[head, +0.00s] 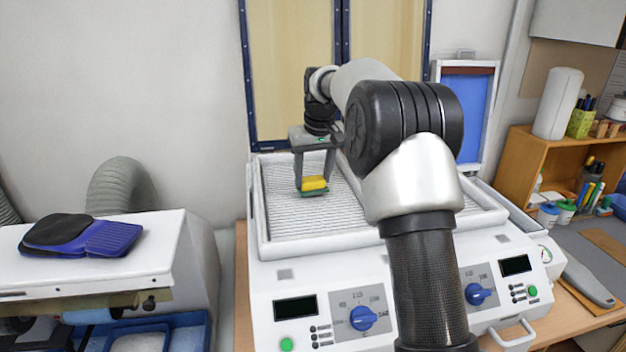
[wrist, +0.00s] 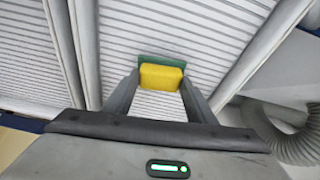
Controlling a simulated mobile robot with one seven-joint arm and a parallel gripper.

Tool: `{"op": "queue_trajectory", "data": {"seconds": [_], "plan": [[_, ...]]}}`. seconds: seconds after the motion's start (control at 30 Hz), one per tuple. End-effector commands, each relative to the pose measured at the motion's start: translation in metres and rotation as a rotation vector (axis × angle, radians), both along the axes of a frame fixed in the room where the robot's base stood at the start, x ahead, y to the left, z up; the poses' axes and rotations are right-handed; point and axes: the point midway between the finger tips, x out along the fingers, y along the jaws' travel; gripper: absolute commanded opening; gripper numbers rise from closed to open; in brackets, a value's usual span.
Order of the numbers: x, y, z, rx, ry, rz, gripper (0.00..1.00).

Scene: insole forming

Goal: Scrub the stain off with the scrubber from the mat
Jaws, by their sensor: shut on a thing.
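My gripper (head: 313,181) reaches down over the left bay of the white machine. It is shut on a scrubber (head: 314,184) with a yellow body and a green pad on its underside. In the wrist view the scrubber (wrist: 161,77) sits between the two fingertips, with the green pad showing along its far edge. The scrubber is low over the ribbed grey-white surface (head: 285,212); I cannot tell whether it touches. No stain shows on the visible part of that surface. My arm hides much of the right bay, and I cannot make out the mat.
Raised white rims (head: 262,225) frame the bay. Blue knobs (head: 363,318) are on the machine's front. Dark blue and black insoles (head: 82,236) lie on a white unit at left, by a grey hose (head: 122,185). A wooden shelf (head: 520,165) stands at right.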

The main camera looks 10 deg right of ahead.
Motion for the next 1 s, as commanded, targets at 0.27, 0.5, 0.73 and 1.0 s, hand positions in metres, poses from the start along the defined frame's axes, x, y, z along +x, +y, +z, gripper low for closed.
{"op": "queue_trajectory", "data": {"seconds": [0.27,0.5,0.73,1.0], "plan": [[0.000,0.000,0.029,0.000,-0.003,0.000,0.25],[0.000,0.000,0.047,0.000,-0.002,0.000,0.25],[0.000,0.000,0.048,0.000,0.000,0.000,0.25],[0.000,0.000,0.061,0.000,-0.003,0.000,0.25]]}}
